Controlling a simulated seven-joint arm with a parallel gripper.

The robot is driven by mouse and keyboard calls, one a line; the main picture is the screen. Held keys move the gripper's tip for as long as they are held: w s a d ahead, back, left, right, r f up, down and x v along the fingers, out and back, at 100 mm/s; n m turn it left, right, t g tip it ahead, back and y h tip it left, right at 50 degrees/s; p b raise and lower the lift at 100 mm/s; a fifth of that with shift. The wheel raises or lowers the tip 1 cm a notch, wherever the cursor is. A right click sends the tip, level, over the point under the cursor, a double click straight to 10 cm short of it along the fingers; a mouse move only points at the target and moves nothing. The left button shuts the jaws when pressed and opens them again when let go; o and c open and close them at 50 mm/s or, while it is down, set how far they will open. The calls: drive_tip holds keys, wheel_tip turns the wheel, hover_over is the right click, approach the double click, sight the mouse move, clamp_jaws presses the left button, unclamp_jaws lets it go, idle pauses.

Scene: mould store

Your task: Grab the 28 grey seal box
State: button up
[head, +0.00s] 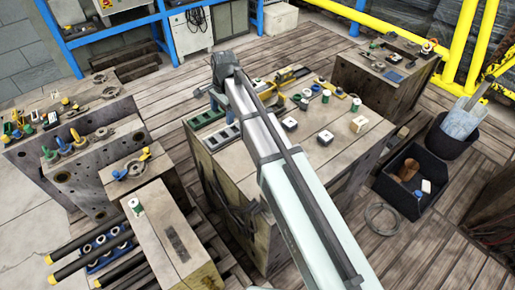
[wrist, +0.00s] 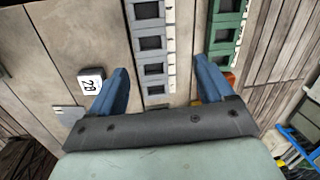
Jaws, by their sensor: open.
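In the head view my arm hides part of the bench.
A similar green box (wrist: 227,30) lies to the right of the grey one, beside the right finger. In the head view, white-topped dark blocks (head: 325,137) and small containers stand on the bench. A black bin (head: 411,182) is on the floor at right.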

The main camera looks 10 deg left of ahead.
drive_tip(key=s+d+r+n+h, duration=0.1)
drive_tip(key=s+d+r+n, duration=0.15)
drive_tip(key=d+n, duration=0.75)
drive_tip(key=s+d+r+n+h, duration=0.1)
drive_tip(key=s+d+n, duration=0.2)
drive_tip(key=n, duration=1.3)
drive_tip(key=shift+w+f+n, duration=0.1)
drive_tip(key=shift+f+n, duration=1.2)
drive_tip(key=shift+f, duration=1)
drive_tip(key=shift+w+f+n, duration=0.1)
drive_tip(key=shift+f+n, duration=1.2)
drive_tip(key=shift+f, duration=0.95)
drive_tip(key=shift+w+f+n, duration=0.1)
drive_tip(key=shift+f+n, duration=1.2)
drive_tip(key=shift+f, duration=1)
